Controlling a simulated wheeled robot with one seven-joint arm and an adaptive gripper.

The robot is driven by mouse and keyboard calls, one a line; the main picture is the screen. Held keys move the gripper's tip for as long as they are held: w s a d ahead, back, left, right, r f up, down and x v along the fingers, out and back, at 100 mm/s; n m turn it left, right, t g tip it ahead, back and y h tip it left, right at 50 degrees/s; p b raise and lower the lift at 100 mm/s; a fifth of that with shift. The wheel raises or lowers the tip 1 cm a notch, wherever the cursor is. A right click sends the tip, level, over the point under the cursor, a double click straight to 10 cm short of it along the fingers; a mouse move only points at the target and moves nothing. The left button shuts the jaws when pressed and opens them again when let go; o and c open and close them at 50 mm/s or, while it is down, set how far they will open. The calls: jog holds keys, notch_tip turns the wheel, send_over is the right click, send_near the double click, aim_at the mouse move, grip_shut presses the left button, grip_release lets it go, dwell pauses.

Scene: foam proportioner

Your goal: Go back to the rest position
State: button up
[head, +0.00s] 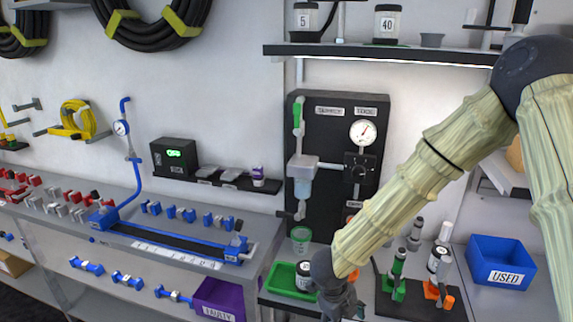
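My arm, with pale ribbed links and dark joints, reaches from the right edge down to the lower middle. My gripper (342,304) is dark and sits at the bottom of the picture, in front of the lower bench by the green tray (279,276). Its fingers are small, dark and partly cut off by the lower edge, so I cannot tell whether it is open or holds anything. The black panel (338,185) with a round gauge (363,132), a green-handled valve (298,115) and a clear bowl stands on the wall behind my arm.
A blue bin labelled USED (500,262) stands at the right. A purple FAULTY bin (217,300) is at lower left. A green cup (301,240) and several bottles stand near my gripper. A shelf (390,54) hangs above. The left bench holds a blue gauge rig (122,128) and fittings.

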jog(key=s+d+f+n+t, duration=0.1)
jog(key=s+d+f+n, duration=0.35)
jog(key=f+n, duration=0.3)
jog(key=s+d+f+n, duration=0.3)
jog(key=s+f+n, duration=0.3)
jog(key=f+n, duration=0.15)
jog(key=s+f+n+g+y, duration=0.1)
jog(key=s+f+n, duration=0.3)
jog(key=s, duration=0.5)
jog(key=s+f+n+y, duration=0.1)
jog(key=s+f+n, duration=0.3)
jog(key=s+n, duration=0.4)
jog(key=shift+s+d+n+g+y, duration=0.3)
jog(key=shift+s+d+g+y, duration=0.1)
jog(key=shift+s, duration=0.25)
